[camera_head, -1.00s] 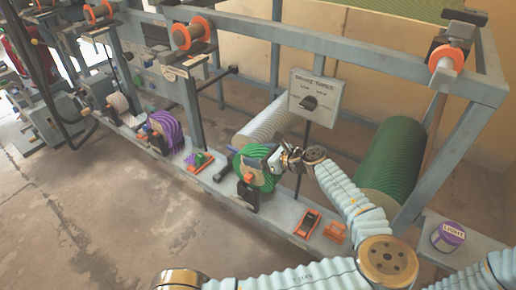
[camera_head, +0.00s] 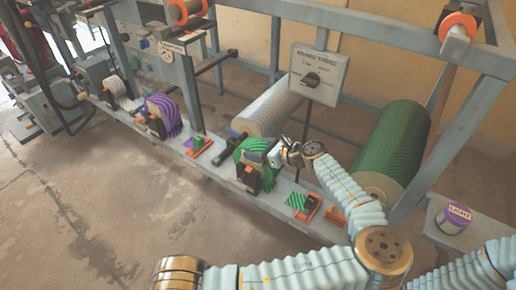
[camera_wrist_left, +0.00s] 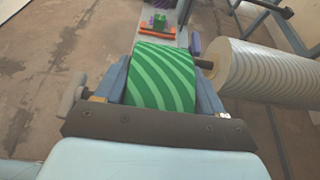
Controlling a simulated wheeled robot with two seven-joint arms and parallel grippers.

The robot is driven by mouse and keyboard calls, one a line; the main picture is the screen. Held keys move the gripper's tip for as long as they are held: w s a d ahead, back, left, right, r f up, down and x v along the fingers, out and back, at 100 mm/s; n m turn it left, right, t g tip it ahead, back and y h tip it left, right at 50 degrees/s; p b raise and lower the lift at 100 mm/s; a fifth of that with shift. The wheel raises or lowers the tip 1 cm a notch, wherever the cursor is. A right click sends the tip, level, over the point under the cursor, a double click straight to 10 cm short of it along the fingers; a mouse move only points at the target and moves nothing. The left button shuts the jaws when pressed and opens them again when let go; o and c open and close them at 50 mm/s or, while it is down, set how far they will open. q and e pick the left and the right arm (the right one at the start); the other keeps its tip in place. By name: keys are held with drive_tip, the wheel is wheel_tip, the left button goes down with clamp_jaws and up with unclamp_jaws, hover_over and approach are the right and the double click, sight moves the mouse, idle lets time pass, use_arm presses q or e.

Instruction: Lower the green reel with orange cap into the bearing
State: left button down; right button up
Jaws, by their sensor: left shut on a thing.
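The green striped reel (camera_head: 251,153) is over the grey bench rail in the middle of the head view. An orange cap (camera_head: 248,171) shows at its near end. A grey knob (camera_wrist_left: 73,95) sticks out on the left. A dark bearing bracket (camera_head: 244,186) is under the reel's near end. I cannot tell whether the reel's shaft rests in it.
An orange-framed block (camera_head: 313,210) with a green striped tag sits on the rail to the right. A purple reel (camera_head: 164,115) stands to the left. A large white roll (camera_head: 268,108) and a large green roll (camera_head: 395,145) lie behind. A sign (camera_head: 318,75) stands above.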

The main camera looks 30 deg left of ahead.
use_arm(q)
drive_tip(key=shift+c, duration=1.4)
unclamp_jaws()
drive_tip(key=shift+r, duration=0.1)
drive_tip(key=shift+o, duration=1.2)
drive_tip(key=v, duration=1.4)
drive_tip(key=shift+a, duration=0.1)
